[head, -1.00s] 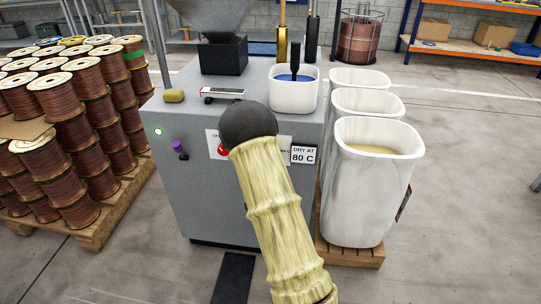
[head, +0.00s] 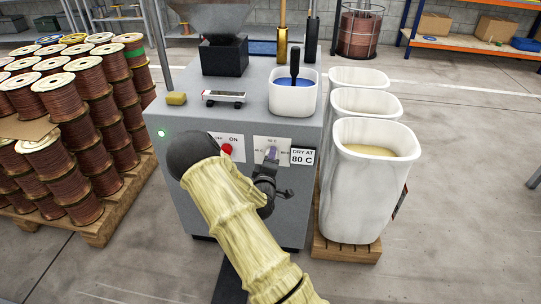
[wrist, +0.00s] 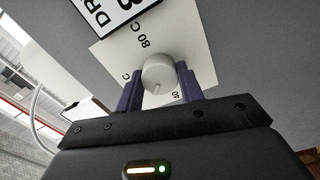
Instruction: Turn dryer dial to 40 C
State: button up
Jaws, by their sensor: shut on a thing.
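The dryer (head: 200,105) is a grey cabinet with a white dial plate (head: 263,142) on its front. The pale dial knob (wrist: 158,72) sits between the two purple fingers of my gripper (wrist: 160,80), which is shut on it; in the head view my gripper (head: 270,158) is at the plate. A short line on the knob's face points toward the bottom of the wrist view, toward my gripper's body. An "80 C" mark shows on the plate above the knob there. The other marks are partly hidden by the fingers.
A "DRY AT 80 C" sign (head: 303,157) is right beside the dial plate. A red switch (head: 227,149) marked ON is to its left, close to my arm. White bins (head: 370,185) stand at right, and a pallet of spools (head: 75,190) at left. A white tub (head: 292,101) is on top.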

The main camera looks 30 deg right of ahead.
jog(key=n+p, duration=0.3)
jog(key=n, duration=0.6)
jog(key=shift+f+n, duration=0.1)
jog(key=shift+n, duration=0.3)
jog(key=o, duration=1)
jog(key=p+v, duration=0.1)
jog(key=v, duration=1.6)
jog(key=shift+s+a, duration=0.2)
